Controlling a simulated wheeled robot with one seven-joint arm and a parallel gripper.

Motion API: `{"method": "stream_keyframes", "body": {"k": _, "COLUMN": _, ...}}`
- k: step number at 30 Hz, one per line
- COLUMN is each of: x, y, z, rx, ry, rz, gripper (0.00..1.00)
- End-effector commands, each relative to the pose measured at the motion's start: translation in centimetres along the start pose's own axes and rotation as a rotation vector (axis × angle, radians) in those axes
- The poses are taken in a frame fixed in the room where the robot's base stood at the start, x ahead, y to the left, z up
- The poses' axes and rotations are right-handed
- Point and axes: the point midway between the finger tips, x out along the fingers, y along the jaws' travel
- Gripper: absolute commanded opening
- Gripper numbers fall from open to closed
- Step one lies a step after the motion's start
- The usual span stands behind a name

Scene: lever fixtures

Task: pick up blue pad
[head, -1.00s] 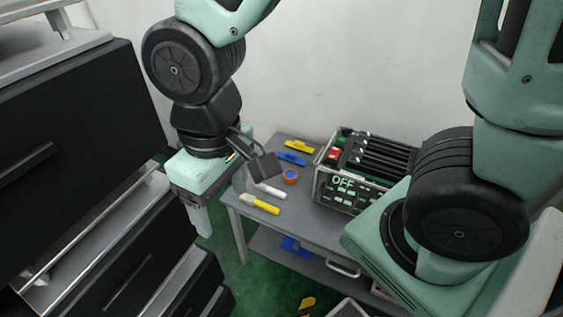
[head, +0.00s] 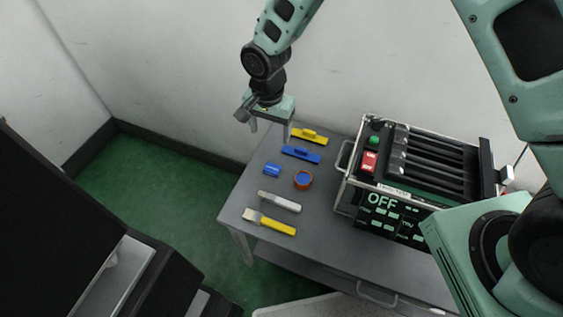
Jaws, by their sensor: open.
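A flat blue pad (head: 300,155) with a small raised grip lies on the grey table, just in front of a similar yellow one. A smaller blue piece (head: 272,170) lies in front and to the left of it; which of the two is the task's blue pad I cannot tell for certain. My gripper (head: 271,128) is open with fingers pointing down, near the table's back left corner. It appears behind and left of the blue pad, apart from it, and nothing shows between its fingers.
A framed lever box (head: 395,210) marked OFF stands on the right. A wall is behind.

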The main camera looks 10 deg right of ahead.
Motion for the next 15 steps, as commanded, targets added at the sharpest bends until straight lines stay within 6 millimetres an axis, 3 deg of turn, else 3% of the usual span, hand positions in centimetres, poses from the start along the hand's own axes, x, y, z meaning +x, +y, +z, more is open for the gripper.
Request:
{"method": "stream_keyframes", "body": {"k": 9, "x": 6.6, "y": 0.2, "z": 0.1, "rx": -0.002, "ry": -0.003, "rz": 0.004, "gripper": 0.71}}
{"method": "stream_keyframes", "body": {"k": 15, "x": 9.9, "y": 0.1, "z": 0.1, "rx": -0.003, "ry": -0.002, "rz": 0.003, "gripper": 0.71}}
